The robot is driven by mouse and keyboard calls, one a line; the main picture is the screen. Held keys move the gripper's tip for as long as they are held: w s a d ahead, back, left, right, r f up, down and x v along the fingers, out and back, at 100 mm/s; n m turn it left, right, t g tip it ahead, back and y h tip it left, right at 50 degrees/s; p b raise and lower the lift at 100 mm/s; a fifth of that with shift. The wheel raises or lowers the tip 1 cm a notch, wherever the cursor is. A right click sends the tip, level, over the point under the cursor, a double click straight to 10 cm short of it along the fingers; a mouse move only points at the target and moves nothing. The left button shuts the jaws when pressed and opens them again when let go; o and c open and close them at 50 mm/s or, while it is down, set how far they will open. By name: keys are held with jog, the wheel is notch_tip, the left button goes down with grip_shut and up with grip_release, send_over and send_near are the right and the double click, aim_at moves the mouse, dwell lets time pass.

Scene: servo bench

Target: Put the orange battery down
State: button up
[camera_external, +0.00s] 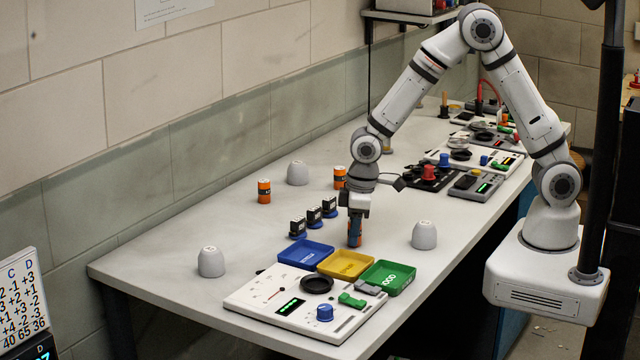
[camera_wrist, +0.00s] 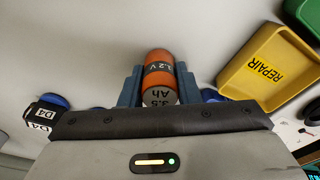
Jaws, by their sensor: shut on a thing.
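The orange battery (camera_wrist: 158,62) is upright between my gripper's two blue-grey fingers in the wrist view, with "1.2V" and "3.5 Ah" on its dark and grey bands. My gripper (camera_external: 355,228) is shut on it and points straight down behind the yellow tray in the external view. The held battery (camera_external: 355,240) is mostly covered by the fingers there. Its lower end is at or very near the table top; I cannot tell whether it touches.
Blue (camera_external: 300,254), yellow (camera_external: 345,264) and green (camera_external: 388,277) trays stand in front. Several small black devices (camera_external: 314,216) stand left of my gripper. Two other orange batteries (camera_external: 264,190) (camera_external: 340,177) stand farther back. Grey cups (camera_external: 424,236) (camera_external: 211,262) (camera_external: 298,173) are spread around.

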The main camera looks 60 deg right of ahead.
jog(key=shift+f, duration=0.1)
jog(key=o, duration=1)
jog(key=shift+o, duration=0.2)
notch_tip(320, 180, up, 12)
jog(key=s+b, duration=0.1)
jog(key=shift+s+d+r, duration=0.2)
jog(key=shift+d, duration=0.25)
jog(key=s+d+r+m, duration=0.3)
jog(key=s+d, duration=0.5)
jog(key=d, duration=0.2)
jog(key=s+d+r+m+t, duration=0.1)
jog(key=s+d+r+m, duration=0.2)
jog(key=s+d, duration=0.5)
jog(key=d, duration=0.3)
jog(key=shift+s+d+t+h, duration=0.2)
jog(key=shift+s+t+h, duration=0.1)
jog(key=shift+s+h, duration=0.1)
